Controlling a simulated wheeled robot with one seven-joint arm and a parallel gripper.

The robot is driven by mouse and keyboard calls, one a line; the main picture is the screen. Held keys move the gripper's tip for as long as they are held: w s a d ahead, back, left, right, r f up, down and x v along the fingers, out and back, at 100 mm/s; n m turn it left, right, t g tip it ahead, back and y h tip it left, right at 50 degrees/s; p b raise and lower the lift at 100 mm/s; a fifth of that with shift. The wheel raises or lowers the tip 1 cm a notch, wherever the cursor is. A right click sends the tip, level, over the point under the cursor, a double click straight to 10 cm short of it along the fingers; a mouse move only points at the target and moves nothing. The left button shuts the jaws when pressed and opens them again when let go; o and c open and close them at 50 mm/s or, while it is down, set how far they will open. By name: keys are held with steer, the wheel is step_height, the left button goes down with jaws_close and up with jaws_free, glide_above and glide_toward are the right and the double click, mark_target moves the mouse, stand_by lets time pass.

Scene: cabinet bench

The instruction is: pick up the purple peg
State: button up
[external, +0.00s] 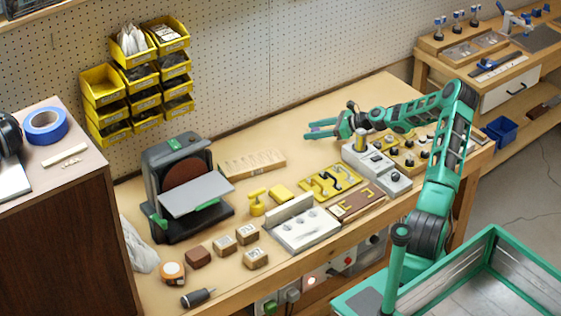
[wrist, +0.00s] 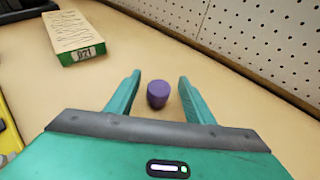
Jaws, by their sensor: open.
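The purple peg (wrist: 158,95) shows in the wrist view as a short, rounded cylinder on the wooden bench top. My gripper (wrist: 160,76) is open, with one green finger on each side of the peg in that view. Bare bench shows between the peg and each finger, so neither finger appears to touch it. How high the fingertips are above the bench is hard to tell. In the external view my gripper (external: 307,130) reaches left over the back of the bench (external: 300,108), near the pegboard wall. I cannot make out the peg there.
A pale box with a green side (wrist: 82,36) lies at the upper left of the wrist view. The pegboard wall (wrist: 270,40) runs close along the right. In the external view, yellow parts boards (external: 330,182) and grey blocks (external: 362,160) stand in front of my gripper.

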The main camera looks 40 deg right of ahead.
steer(key=c, duration=1.1)
steer(key=shift+r, duration=0.15)
